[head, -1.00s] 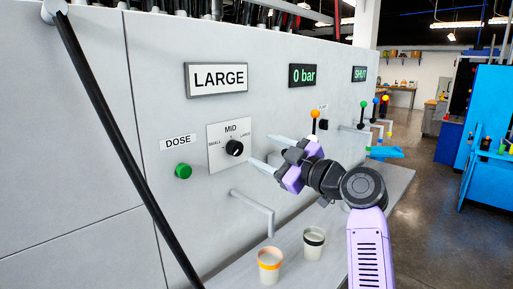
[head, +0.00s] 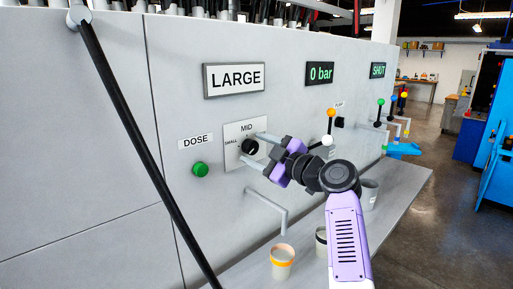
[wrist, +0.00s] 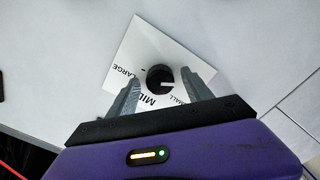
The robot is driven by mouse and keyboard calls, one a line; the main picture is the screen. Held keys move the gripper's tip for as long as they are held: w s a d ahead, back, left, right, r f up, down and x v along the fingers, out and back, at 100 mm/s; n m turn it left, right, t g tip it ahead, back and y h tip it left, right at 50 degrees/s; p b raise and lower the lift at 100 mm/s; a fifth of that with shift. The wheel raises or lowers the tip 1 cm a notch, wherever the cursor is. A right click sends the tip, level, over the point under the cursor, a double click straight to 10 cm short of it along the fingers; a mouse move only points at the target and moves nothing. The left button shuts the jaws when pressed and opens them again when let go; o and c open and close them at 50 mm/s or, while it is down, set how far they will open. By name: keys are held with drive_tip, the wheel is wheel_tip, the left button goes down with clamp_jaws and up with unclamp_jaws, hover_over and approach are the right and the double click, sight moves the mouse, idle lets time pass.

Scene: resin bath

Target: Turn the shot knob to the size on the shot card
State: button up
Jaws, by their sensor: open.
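The shot card (head: 235,78) on the grey panel reads LARGE. Below it, the black shot knob (head: 250,147) sits on a white plate (head: 233,160) marked SMALL, MID and LARGE. In the wrist view the knob (wrist: 160,78) has a white pointer line and stands just beyond my fingertips; LARGE is left of it and SMALL right. In the head view the exact pointer setting is hard to read. My gripper (head: 254,150) is open, with its fingers reaching toward the knob on either side. It also shows in the wrist view (wrist: 165,90), with nothing held.
A green DOSE button (head: 200,169) is left of the knob. A spout (head: 270,203) juts out below, above a shelf with a orange-banded cup (head: 282,262). Lever handles (head: 330,125) stand right of my gripper. A black diagonal bar (head: 140,140) crosses the left.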

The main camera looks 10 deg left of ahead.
clamp_jaws()
idle(0.3)
